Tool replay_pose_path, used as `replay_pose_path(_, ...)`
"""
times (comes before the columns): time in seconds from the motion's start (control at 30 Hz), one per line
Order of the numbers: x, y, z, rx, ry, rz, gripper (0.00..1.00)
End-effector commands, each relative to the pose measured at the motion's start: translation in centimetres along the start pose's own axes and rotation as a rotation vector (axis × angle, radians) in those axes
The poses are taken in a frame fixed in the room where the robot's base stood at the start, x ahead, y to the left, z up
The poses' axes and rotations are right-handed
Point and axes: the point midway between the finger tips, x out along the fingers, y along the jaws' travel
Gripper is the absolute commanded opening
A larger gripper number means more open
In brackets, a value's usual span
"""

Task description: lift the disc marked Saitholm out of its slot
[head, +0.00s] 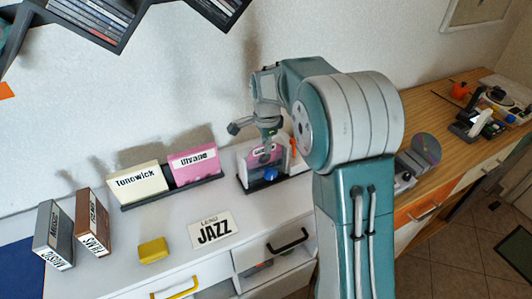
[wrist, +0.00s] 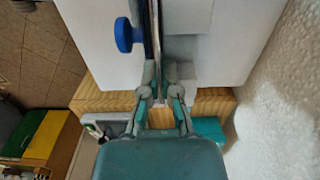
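A pink disc case (head: 258,152) stands in a dark holder on the white cabinet top. Its label is mostly hidden by my gripper, and only its first letters show, so I cannot fully read the name. My gripper (head: 265,150) points down at the case's upper part. In the wrist view the fingertips of my gripper (wrist: 160,70) are close together by a thin upright edge. I cannot tell whether they touch it. A blue knob (wrist: 125,35) is beside that edge, and it also shows low in front of the case in the head view (head: 270,174).
A cream case marked Tunowick (head: 137,182) and a pink case marked Ulvane (head: 194,162) stand in a rack to the left. A JAZZ card (head: 212,230), a yellow block (head: 153,250) and two boxes (head: 92,222) are nearer. The wall is close behind.

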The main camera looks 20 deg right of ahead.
Motion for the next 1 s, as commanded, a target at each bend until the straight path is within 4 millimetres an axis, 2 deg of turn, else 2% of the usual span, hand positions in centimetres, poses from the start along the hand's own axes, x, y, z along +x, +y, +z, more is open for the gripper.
replay_pose_path(0.7,-12.3,-0.1,0.0,0.000,0.001,-0.003,0.00)
replay_pose_path(1.0,-15.0,-0.1,0.0,0.000,0.000,-0.001,0.00)
